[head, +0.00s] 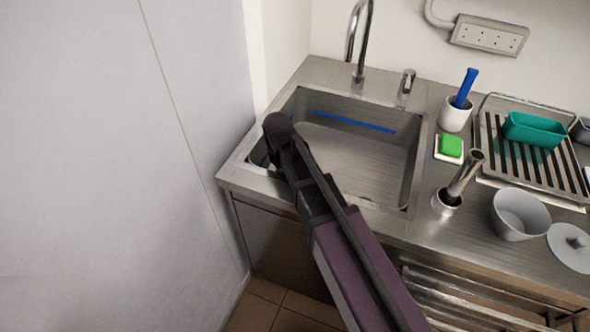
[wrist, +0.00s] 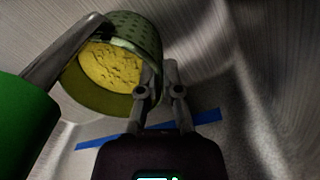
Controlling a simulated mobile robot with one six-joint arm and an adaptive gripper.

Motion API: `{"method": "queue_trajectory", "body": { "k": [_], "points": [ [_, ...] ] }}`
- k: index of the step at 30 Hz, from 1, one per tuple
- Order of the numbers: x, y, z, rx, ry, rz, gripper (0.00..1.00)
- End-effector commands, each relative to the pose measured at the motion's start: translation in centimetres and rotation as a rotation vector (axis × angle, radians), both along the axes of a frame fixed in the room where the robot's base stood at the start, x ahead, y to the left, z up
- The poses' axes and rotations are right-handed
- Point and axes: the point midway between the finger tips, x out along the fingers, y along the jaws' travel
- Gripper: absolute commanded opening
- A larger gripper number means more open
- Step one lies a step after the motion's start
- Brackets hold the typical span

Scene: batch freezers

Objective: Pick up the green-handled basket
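The green-handled basket shows in the wrist view as a round perforated metal basket (wrist: 138,35) with yellow crumbly stuff (wrist: 108,66) inside. Its metal stem and thick green handle (wrist: 22,125) reach toward the camera at the left edge. My gripper (wrist: 160,66) has its fingers drawn close together at the basket's right wall, and they look shut on that wall. In the head view my gripper (head: 277,128) is over the left part of the sink, and my arm hides the basket there.
The steel sink (head: 385,190) has a blue strip (head: 355,122) in it and a tap (head: 358,45) behind. To the right stand a white cup (head: 454,115), green sponge (head: 451,145), grey bowl (head: 519,215) and drying rack (head: 530,165). A pale panel (head: 120,160) rises at left.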

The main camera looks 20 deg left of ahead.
Motion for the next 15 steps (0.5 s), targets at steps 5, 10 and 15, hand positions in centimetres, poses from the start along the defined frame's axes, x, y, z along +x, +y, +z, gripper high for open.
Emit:
{"method": "queue_trajectory", "body": {
  "k": [5, 10, 15],
  "points": [
    [0.0, 0.01, 0.0, 0.0, 0.0, 0.0, 0.0],
    [-0.01, 0.03, 0.01, 0.001, -0.001, 0.001, 0.0],
    [0.0, 0.03, 0.29, 0.001, -0.001, 0.001, 0.0]
  ]
}}
